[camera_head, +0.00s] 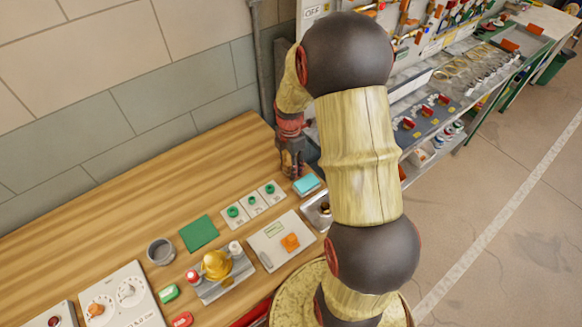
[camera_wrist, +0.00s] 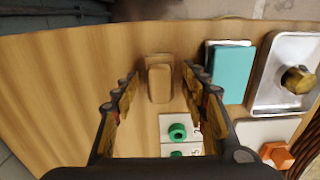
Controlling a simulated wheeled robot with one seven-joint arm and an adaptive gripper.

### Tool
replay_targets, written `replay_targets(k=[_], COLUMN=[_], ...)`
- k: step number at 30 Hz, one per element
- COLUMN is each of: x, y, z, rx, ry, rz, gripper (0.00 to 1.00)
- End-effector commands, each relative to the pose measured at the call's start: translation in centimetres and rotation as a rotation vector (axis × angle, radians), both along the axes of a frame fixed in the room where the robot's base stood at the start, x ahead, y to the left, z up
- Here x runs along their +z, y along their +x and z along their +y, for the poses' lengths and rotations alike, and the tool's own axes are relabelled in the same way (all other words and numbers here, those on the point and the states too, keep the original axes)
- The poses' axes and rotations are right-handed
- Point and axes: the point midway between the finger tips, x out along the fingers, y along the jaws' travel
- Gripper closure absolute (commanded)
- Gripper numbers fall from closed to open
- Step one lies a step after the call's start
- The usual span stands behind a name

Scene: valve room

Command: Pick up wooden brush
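The wooden brush (camera_wrist: 159,80) is a small tan block-shaped thing on the wooden table, close in colour to the tabletop. It shows in the wrist view between the fingertips of my gripper (camera_wrist: 160,72). The fingers are apart, one on each side of the brush, with a gap to each. I cannot tell how far above the table they are. In the head view my gripper (camera_head: 291,162) points down over the table's far corner, and I cannot make out the brush there.
A turquoise pad (camera_wrist: 235,72) and a metal tray (camera_wrist: 262,98) holding a brass knob lie right of my gripper. White plates with green buttons (camera_head: 252,203) are close by. A grey wall (camera_head: 170,112) runs behind the table (camera_head: 120,210). The tabletop left of the brush is bare.

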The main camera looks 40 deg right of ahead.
Motion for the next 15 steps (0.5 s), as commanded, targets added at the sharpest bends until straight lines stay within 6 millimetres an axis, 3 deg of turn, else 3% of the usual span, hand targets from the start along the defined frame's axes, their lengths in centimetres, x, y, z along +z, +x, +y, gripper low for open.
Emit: replay_targets(k=[15], x=[0.01], y=[-0.01], z=[0.01], rx=[0.000], ry=[0.000], rz=[0.000], gripper=[0.88])
